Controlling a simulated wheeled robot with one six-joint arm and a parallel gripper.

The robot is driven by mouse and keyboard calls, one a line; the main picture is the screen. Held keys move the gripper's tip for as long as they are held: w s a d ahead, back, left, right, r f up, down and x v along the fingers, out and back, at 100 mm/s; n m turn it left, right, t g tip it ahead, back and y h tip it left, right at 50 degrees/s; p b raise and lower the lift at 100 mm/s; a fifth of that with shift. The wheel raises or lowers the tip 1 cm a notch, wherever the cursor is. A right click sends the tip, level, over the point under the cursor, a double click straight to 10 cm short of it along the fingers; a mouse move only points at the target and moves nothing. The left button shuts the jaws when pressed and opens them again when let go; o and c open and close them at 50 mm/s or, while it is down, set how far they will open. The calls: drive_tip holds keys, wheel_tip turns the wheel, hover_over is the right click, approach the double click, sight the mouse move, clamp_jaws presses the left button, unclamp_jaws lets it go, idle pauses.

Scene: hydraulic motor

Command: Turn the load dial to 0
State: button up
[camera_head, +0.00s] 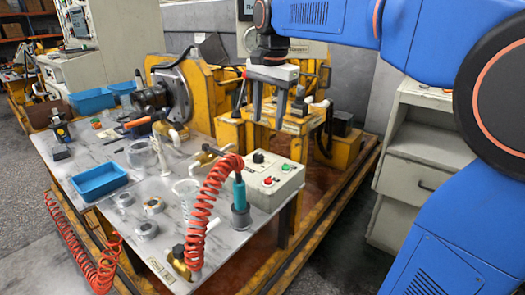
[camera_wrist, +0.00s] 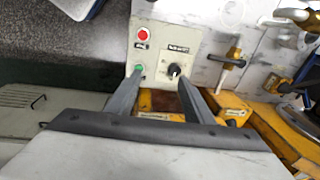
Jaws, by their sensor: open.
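The load dial (camera_head: 258,157) is a small black knob on top of a pale control box (camera_head: 272,195) at the front right of the bench. In the wrist view the dial (camera_wrist: 174,70) shows between my two fingers, nearer the right fingertip, with a pale mark on it. Its scale is too small to read. My gripper (camera_head: 268,122) is open and empty, pointing down above and behind the box. It also shows in the wrist view (camera_wrist: 160,77), apart from the dial as far as I can tell.
A red button (camera_wrist: 143,33) and a green button (camera_wrist: 138,68) sit beside the dial. A coiled red hose (camera_head: 212,200) and a teal-handled tool (camera_head: 240,195) stand left of the box. Yellow machine frames (camera_head: 230,130) rise behind. A blue tray (camera_head: 99,180) lies left.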

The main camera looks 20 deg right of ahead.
sight(258, 155)
drive_tip(key=w+r+m, duration=0.2)
drive_tip(key=w+m, duration=0.1)
drive_tip(key=w, duration=0.4)
drive_tip(key=shift+g, duration=0.4)
drive_tip(key=f, duration=1.7)
drive_tip(key=shift+w+a+f, duration=0.25)
drive_tip(key=shift+w+a, duration=0.05)
drive_tip(key=shift+w, duration=0.05)
drive_tip(key=c, duration=1)
